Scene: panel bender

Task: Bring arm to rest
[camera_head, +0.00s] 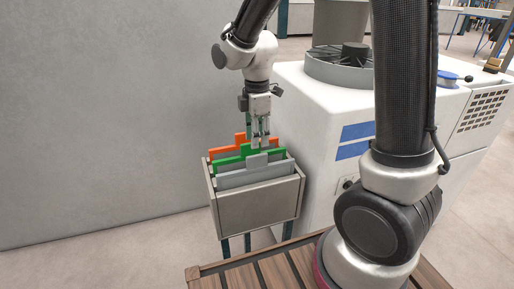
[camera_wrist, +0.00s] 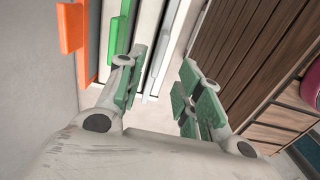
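My gripper (camera_head: 261,146) points down just above a grey box (camera_head: 258,211) of upright panels. In the wrist view its two green-padded fingers (camera_wrist: 164,66) stand apart with nothing gripped between them. The box holds an orange panel (camera_head: 226,142) at the back, a green panel (camera_head: 228,162) in the middle and a grey panel (camera_head: 240,178) in front, each with a raised tab. The wrist view shows the orange panel (camera_wrist: 70,28), the green panel (camera_wrist: 118,30) and grey panel edges (camera_wrist: 158,58) beyond the fingers. Whether the fingertips touch a panel I cannot tell.
A large white machine (camera_head: 310,110) with blue stripes stands close to the right of the box. A plain grey wall (camera_head: 100,110) is on the left. A slatted wooden deck (camera_head: 262,274) lies in front. Floor at the lower left (camera_head: 100,255) is clear.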

